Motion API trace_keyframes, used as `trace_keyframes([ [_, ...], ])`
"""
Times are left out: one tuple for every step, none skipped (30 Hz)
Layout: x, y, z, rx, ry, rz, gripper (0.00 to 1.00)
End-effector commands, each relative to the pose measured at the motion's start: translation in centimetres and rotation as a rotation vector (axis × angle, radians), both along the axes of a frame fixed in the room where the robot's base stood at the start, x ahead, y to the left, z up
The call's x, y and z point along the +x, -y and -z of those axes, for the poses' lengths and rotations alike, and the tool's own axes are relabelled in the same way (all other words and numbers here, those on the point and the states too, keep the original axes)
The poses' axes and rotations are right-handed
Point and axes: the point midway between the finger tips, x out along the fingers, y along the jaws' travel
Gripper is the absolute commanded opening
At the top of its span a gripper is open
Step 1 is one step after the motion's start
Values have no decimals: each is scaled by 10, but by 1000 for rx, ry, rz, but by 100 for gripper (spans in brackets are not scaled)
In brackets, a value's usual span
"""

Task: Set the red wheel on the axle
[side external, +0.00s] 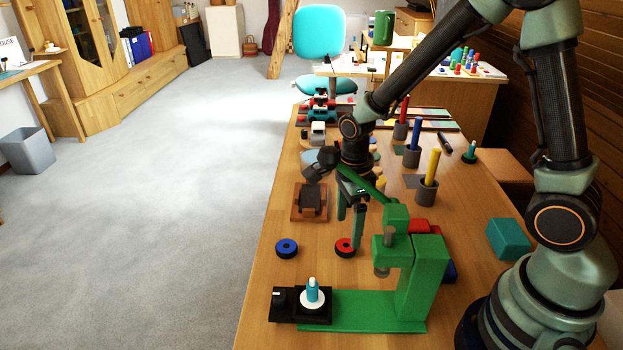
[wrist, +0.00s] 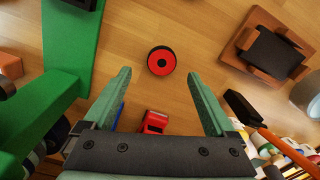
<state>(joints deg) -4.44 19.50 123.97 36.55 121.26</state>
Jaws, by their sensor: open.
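The red wheel (side external: 345,246), with a black rim and a dark centre hole, lies flat on the wooden table. In the wrist view the red wheel (wrist: 161,61) shows between and slightly beyond my fingertips. My gripper (side external: 350,232) is open and empty, pointing down, with its fingers close to the wheel in the side view. Its two green fingers (wrist: 158,76) are spread wider than the wheel. A light-blue upright pin (side external: 312,291) stands on a white disc on a black base at the front; it may be the axle, but I cannot tell for certain.
A green press-like stand (side external: 415,285) rises right of the wheel, close to my gripper. A blue wheel (side external: 287,248) lies to the left. A brown wooden block with a dark top (side external: 310,201) sits behind. Coloured rods in grey cups (side external: 426,190) stand at back right.

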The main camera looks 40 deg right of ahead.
Motion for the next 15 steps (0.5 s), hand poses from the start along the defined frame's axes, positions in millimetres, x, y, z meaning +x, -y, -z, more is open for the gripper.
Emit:
trace_keyframes([
  [0,0,2,0,-1,0,90],
  [0,0,4,0,-1,0,90],
  [0,0,6,0,-1,0,90],
  [0,0,8,0,-1,0,90],
  [1,-1,11,0,-2,0,90],
  [1,-1,16,0,-4,0,90],
  [1,-1,20,0,-4,0,90],
  [2,-1,24,-1,-5,-1,90],
  [3,-2,29,0,-4,-1,90],
  [3,-2,33,0,-4,-1,90],
  [4,-2,36,0,-4,0,90],
  [4,-2,41,0,-4,0,90],
  [4,-2,44,0,-4,0,90],
  [4,-2,47,0,-4,0,90],
  [4,-2,50,0,-1,0,90],
])
